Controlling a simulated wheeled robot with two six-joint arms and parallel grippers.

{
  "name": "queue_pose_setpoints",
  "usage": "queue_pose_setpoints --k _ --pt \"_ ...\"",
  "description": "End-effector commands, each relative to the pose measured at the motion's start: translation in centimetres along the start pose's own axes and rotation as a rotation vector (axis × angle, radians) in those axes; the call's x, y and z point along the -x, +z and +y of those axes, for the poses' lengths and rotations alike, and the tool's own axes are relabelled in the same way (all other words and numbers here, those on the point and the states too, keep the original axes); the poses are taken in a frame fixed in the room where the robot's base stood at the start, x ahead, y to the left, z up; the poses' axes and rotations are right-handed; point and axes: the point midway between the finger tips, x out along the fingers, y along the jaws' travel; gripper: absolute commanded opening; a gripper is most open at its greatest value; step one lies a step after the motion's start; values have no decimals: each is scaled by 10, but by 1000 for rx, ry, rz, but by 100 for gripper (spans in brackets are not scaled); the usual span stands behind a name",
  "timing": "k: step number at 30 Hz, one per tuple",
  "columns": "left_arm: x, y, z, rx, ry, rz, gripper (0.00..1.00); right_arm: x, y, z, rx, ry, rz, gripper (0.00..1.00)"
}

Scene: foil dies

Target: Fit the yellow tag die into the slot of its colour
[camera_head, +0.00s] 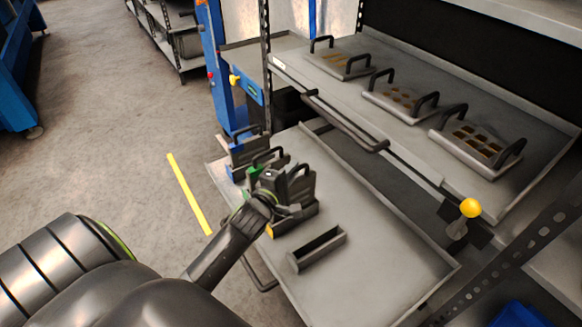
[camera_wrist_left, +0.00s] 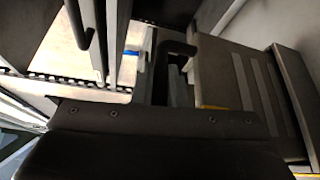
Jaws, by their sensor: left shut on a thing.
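My left gripper (camera_head: 284,206) is shut on the yellow tag die, a grey upright plate (camera_head: 303,184) with a dark handle. The die stands at a dark slot block with a yellow end (camera_head: 270,231). My gripper hides its lower edge, so I cannot tell whether it sits in the slot or just above it. In the left wrist view, a dark handle (camera_wrist_left: 176,48) shows beyond my gripper's dark body, with a grey striped surface at the right. My right gripper is not in view.
A blue-marked die (camera_head: 240,152) and a green-marked die stand close behind in a row. An empty slot block (camera_head: 317,248) lies in front. The pull-out tray (camera_head: 385,270) is clear at right. Several handled foil dies lie on the upper shelf (camera_head: 420,135). A yellow knob (camera_head: 470,208) stands at right.

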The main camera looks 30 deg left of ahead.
Motion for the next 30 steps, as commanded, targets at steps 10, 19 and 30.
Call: queue_pose_setpoints --k 10,19,30 --pt "-3 -4 -28 1 9 -5 0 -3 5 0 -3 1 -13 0" --pt "-4 -4 -31 0 9 -5 0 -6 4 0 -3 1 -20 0" --pt "-3 -6 -34 1 -2 1 34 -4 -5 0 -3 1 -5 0"
